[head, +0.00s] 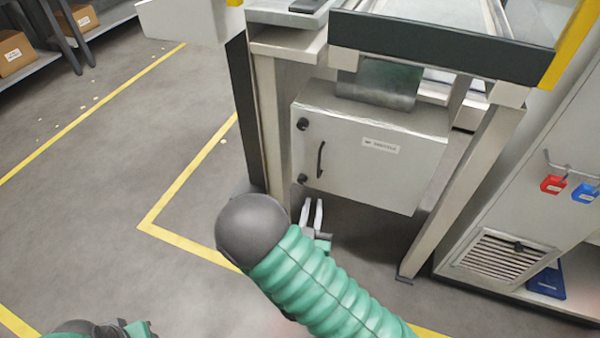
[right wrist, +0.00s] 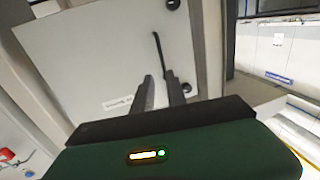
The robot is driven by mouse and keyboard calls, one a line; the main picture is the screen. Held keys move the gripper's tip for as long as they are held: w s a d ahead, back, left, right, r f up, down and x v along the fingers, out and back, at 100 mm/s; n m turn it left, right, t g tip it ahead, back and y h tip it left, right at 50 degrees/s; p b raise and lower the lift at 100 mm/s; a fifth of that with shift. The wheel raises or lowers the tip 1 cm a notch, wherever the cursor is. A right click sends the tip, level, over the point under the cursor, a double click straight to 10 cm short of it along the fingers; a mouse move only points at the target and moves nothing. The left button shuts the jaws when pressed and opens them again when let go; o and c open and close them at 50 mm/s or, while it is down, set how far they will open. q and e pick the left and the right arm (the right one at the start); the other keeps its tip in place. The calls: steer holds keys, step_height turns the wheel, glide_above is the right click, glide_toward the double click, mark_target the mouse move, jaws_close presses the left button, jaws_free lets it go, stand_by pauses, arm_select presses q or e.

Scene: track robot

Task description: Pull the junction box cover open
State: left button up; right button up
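The junction box is a light grey box under the workbench, and its cover (head: 375,160) faces me, closed, with a small label. A black bar handle (head: 321,159) stands at the cover's left side, between two round black knobs. My right gripper (head: 312,204) is just below the box's lower left corner, apart from the handle, with its two fingers parted and empty. In the right wrist view the cover (right wrist: 105,65) fills the left, and the handle (right wrist: 160,55) is just beyond the open fingers (right wrist: 163,80). My left gripper (head: 130,327) shows only partly at the bottom left edge.
A workbench leg (head: 270,125) stands just left of the box, and another leg (head: 465,190) stands to its right. A grey cabinet (head: 510,215) with red and blue padlocks is at the right.

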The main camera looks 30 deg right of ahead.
mark_target(318, 167)
steer(key=b+x, duration=0.4)
steer(key=x, duration=1)
steer(key=shift+w+d, duration=0.1)
steer(key=shift+w, duration=0.3)
steer(key=shift+w+d, duration=0.1)
steer(key=shift+w, duration=0.15)
steer(key=shift+r, duration=0.1)
steer(key=shift+c, duration=0.3)
jaws_close()
